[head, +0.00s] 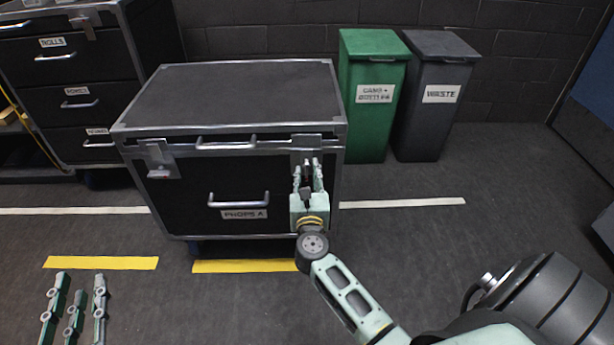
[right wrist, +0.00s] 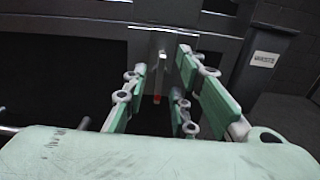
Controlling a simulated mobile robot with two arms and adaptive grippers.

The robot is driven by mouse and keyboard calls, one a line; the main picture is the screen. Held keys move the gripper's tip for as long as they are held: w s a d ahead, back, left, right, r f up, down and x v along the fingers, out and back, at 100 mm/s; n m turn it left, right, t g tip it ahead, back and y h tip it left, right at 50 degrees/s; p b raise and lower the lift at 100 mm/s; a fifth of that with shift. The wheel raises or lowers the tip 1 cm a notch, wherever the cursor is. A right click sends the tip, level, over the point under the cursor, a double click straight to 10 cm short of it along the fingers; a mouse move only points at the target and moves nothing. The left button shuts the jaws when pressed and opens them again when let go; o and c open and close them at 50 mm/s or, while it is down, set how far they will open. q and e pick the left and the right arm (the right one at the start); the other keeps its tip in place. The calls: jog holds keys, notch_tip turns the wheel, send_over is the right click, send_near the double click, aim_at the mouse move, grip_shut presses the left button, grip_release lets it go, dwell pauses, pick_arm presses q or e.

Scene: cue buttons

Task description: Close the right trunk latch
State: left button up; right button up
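The black trunk (head: 250,90) has metal edges and a label reading PROPS A. Its right latch (head: 307,142) is on the front near the right corner, mostly hidden by my right gripper in the head view. In the right wrist view, the latch lever (right wrist: 160,75) is a thin metal piece with a red tip. My right gripper (head: 308,168) is in front of this latch. Its fingers (right wrist: 160,100) are open, apart on either side of the lever in that view; contact cannot be told. My left gripper (head: 76,290) is open and empty over the floor at bottom left.
The trunk's left latch (head: 158,160) and front handle (head: 238,200) stick out from its face. A green bin (head: 368,110) and a grey waste bin (head: 435,110) stand right of the trunk. A drawer case (head: 70,80) stands behind left.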

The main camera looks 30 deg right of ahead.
jog(key=shift+w+d, duration=0.1)
jog(key=shift+w, duration=0.05)
jog(key=shift+c, duration=0.5)
grip_shut()
